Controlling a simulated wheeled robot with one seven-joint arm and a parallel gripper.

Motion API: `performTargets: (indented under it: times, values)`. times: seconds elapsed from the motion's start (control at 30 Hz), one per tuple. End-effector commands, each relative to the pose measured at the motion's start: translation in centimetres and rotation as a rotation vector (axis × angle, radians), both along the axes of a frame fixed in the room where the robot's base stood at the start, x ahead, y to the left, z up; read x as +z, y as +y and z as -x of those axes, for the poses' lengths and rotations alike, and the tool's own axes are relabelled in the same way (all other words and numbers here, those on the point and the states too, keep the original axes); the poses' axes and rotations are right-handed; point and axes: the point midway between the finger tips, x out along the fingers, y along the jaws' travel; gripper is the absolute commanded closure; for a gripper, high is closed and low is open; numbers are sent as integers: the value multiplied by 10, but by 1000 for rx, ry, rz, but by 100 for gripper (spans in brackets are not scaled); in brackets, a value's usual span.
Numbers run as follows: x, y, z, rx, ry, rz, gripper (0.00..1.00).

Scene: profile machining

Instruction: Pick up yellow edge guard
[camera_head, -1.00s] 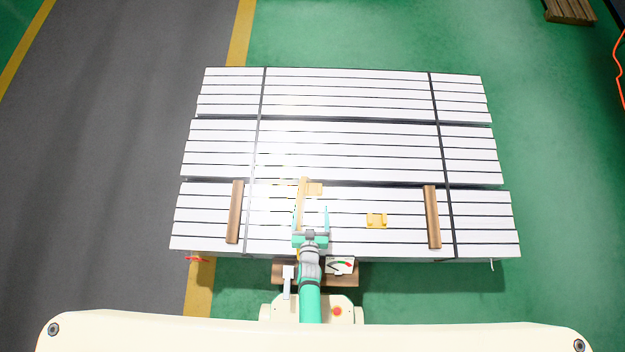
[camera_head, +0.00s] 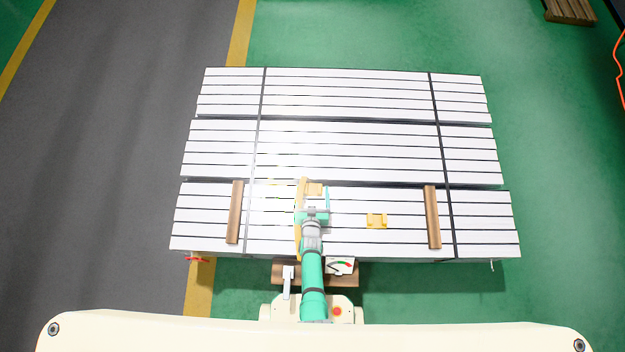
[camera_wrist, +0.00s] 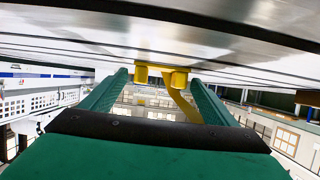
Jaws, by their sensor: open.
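A yellow piece (camera_head: 314,188) lies on the front row of white profiles, near that row's far edge. In the wrist view the yellow piece (camera_wrist: 150,72), with two rounded bosses, shows between and just beyond the fingertips, close under the pale profile surface. My gripper (camera_head: 313,196) is open, its fingers on either side of the piece; contact cannot be told. It also shows in the wrist view (camera_wrist: 159,80). A second, smaller yellow block (camera_head: 376,221) lies to the right on the same row. Which one is the edge guard is not certain.
A long tan-yellow strip (camera_head: 298,240) runs beside my gripper's left. Wooden bars (camera_head: 235,212) and (camera_head: 432,217) lie across the front row of profiles (camera_head: 200,215). Dark straps (camera_head: 441,160) cross the stack. A gauge (camera_head: 340,266) sits at the front edge.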

Motion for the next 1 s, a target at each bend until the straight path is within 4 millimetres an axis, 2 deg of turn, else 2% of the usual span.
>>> performTargets:
  times: [0.13, 0.37, 0.4, 0.57, 1.0]
  values:
    - [-3, 0, -8, -1, 0, 1, 19]
    - [-4, 0, -9, 0, 0, 0, 19]
    - [-4, 0, -9, 0, 0, 0, 21]
    - [-4, 0, -9, 0, 0, 0, 59]
    - [-1, -2, -9, -3, 0, 0, 60]
